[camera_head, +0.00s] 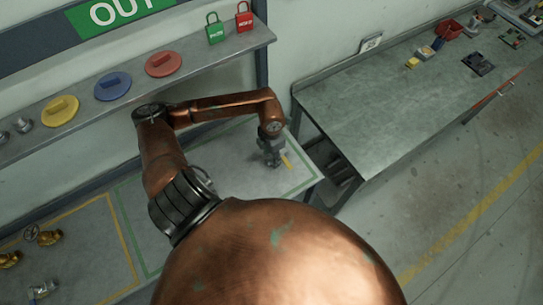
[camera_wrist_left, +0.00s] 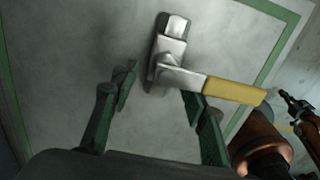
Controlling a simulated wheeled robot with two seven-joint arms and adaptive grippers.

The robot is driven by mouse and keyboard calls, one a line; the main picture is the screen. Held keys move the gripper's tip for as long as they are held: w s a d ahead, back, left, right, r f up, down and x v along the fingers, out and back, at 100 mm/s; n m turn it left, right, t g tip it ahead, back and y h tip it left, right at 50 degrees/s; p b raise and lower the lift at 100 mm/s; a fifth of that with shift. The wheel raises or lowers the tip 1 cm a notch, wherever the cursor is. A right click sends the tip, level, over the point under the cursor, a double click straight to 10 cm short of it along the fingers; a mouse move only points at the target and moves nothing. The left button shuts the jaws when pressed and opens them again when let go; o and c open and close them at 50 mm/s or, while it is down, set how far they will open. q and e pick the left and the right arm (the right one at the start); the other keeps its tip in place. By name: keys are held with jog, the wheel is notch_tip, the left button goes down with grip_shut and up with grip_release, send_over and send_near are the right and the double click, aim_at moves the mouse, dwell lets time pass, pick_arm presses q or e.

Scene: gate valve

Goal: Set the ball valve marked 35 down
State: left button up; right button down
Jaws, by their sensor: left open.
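A ball valve with a grey metal body (camera_wrist_left: 172,52) and a yellow lever handle (camera_wrist_left: 234,90) is on the grey bench top inside a green outline. Its number is not readable. In the head view the yellow handle (camera_head: 286,162) shows beside my left gripper (camera_head: 272,158), low over the bench. In the wrist view my left gripper (camera_wrist_left: 160,88) is open. Its fingertips are apart, near the lower end of the valve body, and the right one is close to the handle. No grip on the valve shows. I cannot make out my right gripper.
A shelf (camera_head: 150,80) above the bench holds coloured discs and green and red padlocks. Brass valves (camera_head: 48,237) and a grey fitting (camera_head: 42,287) lie by a yellow outline at lower left. A grey workbench (camera_head: 375,110) stands to the right. The bench around the valve is clear.

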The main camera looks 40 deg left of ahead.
aim_at(271, 158)
pick_arm(q)
notch_tip(271, 158, up, 7)
jog(key=shift+r+b, duration=0.15)
jog(key=shift+b, duration=0.4)
jog(key=shift+s, duration=0.1)
